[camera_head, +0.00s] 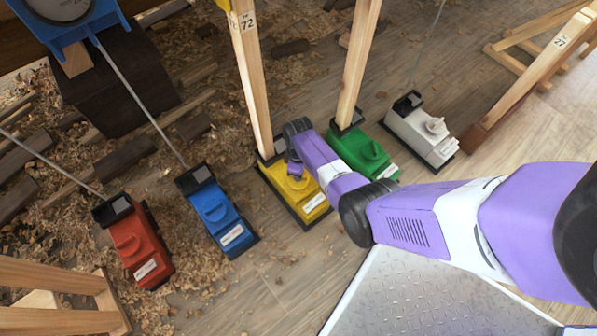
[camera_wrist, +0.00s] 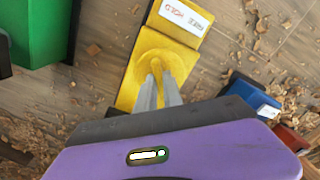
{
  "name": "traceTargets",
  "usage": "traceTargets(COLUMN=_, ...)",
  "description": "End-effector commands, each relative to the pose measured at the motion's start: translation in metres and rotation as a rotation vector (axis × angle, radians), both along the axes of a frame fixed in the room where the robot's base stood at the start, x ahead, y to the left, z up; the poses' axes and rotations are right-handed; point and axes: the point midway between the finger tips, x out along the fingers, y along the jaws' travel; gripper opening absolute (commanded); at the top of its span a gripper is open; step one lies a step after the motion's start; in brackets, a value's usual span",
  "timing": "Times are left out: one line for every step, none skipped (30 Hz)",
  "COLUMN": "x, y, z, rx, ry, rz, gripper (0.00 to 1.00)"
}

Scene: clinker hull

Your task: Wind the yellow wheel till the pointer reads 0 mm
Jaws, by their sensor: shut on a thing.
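The yellow box (camera_head: 306,200) stands on the floor at the foot of a wooden post. In the wrist view its round yellow wheel (camera_wrist: 146,65) has a raised grip bar across the middle. My gripper (camera_wrist: 160,88) comes down onto the wheel, its two grey fingers shut on the bar. In the head view my gripper (camera_head: 293,172) is over the yellow box, and my purple wrist covers part of the box and the wheel. I can make out no pointer or millimetre scale for the yellow wheel in either view.
Similar red (camera_head: 138,247), blue (camera_head: 218,215), green (camera_head: 362,152) and white (camera_head: 424,133) boxes stand in a row. Wooden posts, one marked 72 (camera_head: 247,50), rise by the yellow and green ones. A blue-framed round dial (camera_head: 65,8) is cut off at upper left. Shavings litter the floor.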

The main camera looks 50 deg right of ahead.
Motion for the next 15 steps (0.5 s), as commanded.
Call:
traceTargets(x=-0.0003, y=-0.0002, z=0.0009, rx=0.001, ry=0.001, rz=-0.021, gripper=0.00)
traceTargets(x=-0.0003, y=-0.0002, z=0.0008, rx=0.001, ry=0.001, rz=-0.032, gripper=0.00)
traceTargets(x=-0.0002, y=-0.0002, z=0.0007, rx=0.001, ry=0.001, rz=-0.046, gripper=0.00)
traceTargets(x=-0.0002, y=-0.0002, z=0.0006, rx=0.001, ry=0.001, rz=-0.054, gripper=0.00)
traceTargets(x=-0.0002, y=-0.0002, z=0.0005, rx=0.001, ry=0.000, rz=-0.062, gripper=0.00)
traceTargets(x=-0.0002, y=-0.0002, z=0.0004, rx=0.001, ry=0.000, rz=-0.071, gripper=0.00)
traceTargets(x=-0.0002, y=-0.0002, z=0.0004, rx=0.001, ry=0.000, rz=-0.077, gripper=0.00)
traceTargets(x=-0.0002, y=-0.0002, z=0.0003, rx=0.001, ry=0.000, rz=-0.081, gripper=0.00)
traceTargets(x=-0.0002, y=-0.0003, z=0.0003, rx=0.001, ry=0.000, rz=-0.086, gripper=0.00)
traceTargets(x=-0.0001, y=-0.0003, z=0.0002, rx=0.001, ry=0.000, rz=-0.089, gripper=0.00)
traceTargets(x=-0.0002, y=-0.0003, z=0.0002, rx=0.001, ry=0.000, rz=-0.091, gripper=0.00)
traceTargets(x=-0.0002, y=-0.0003, z=0.0001, rx=0.001, ry=0.000, rz=-0.093, gripper=0.00)
traceTargets(x=-0.0002, y=-0.0003, z=0.0001, rx=0.001, ry=0.000, rz=-0.094, gripper=0.00)
traceTargets(x=-0.0001, y=-0.0003, z=0.0001, rx=0.000, ry=0.000, rz=-0.095, gripper=0.00)
traceTargets(x=-0.0001, y=-0.0003, z=0.0001, rx=0.000, ry=0.000, rz=-0.095, gripper=0.00)
